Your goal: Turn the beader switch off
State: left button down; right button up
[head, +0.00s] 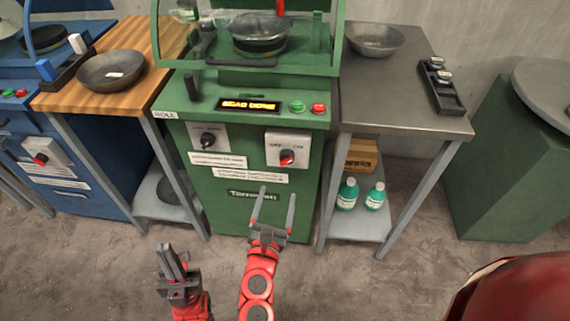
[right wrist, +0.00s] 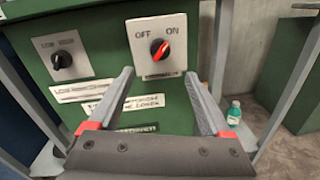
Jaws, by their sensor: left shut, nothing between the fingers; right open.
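The green machine (head: 232,188) stands in the middle of the head view. On its front right is a white plate with an OFF/ON knob (head: 287,158), black with a red pointer. In the right wrist view this knob (right wrist: 160,49) shows with its red pointer angled up toward ON. My right gripper (head: 273,193) is open and empty, below and in front of the knob, not touching it. In the right wrist view its fingers (right wrist: 158,92) spread to either side below the switch plate. My left gripper (head: 172,262) is shut and empty, low and to the left, away from the machine.
A second black knob (head: 207,139) sits on a plate to the left. Above are a lit display (head: 249,104), a green button (head: 297,107) and a red button (head: 319,109). A wooden table (head: 60,101) stands left, a metal table (head: 405,110) right. Bottles (head: 347,194) stand beneath it.

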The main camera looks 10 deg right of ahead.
aim_at(285, 163)
jog(key=p+x, duration=0.1)
jog(key=x, duration=0.9)
jog(key=shift+w+d, duration=0.15)
jog(key=shift+w, duration=0.15)
jog(key=shift+w+d+f, duration=0.1)
jog(key=shift+w+d, duration=0.1)
jog(key=shift+w, duration=0.3)
